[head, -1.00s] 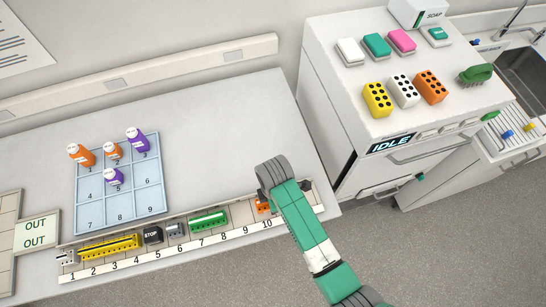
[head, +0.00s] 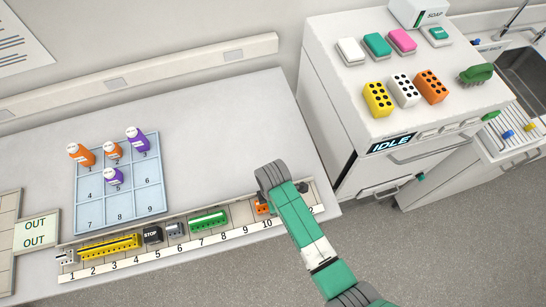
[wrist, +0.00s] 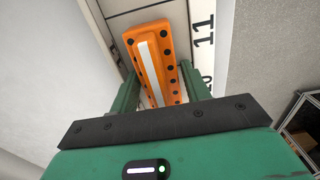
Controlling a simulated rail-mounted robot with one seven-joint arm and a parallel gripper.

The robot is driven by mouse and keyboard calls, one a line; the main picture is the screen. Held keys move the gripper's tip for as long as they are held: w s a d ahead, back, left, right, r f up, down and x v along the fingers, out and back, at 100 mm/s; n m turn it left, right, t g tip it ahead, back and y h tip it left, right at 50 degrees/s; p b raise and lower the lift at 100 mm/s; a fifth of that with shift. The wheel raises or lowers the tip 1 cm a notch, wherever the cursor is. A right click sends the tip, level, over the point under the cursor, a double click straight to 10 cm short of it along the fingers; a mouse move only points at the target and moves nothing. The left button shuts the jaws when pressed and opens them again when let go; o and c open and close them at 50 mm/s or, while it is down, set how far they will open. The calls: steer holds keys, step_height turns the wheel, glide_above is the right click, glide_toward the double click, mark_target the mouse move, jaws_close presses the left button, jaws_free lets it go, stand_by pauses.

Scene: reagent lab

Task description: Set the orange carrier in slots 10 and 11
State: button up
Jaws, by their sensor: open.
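The orange carrier (wrist: 152,58), with a white stripe and black dots, lies in the numbered rail (head: 190,245) beside the 11 label in the wrist view; the label below it is partly hidden. In the head view only its left end (head: 262,208) shows, above number 10; my arm hides the rest. My gripper (wrist: 160,90) is open, with one finger on each side of the carrier. I cannot tell whether the fingers touch it.
Left along the rail sit a green carrier (head: 208,221), a grey block (head: 174,229), a black STOP block (head: 152,235) and a yellow carrier (head: 108,248). A blue numbered grid (head: 148,196) holds several bottles.

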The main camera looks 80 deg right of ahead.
step_height(320, 180, up, 12)
steer(key=shift+r+p, duration=0.15)
steer(key=shift+p, duration=0.35)
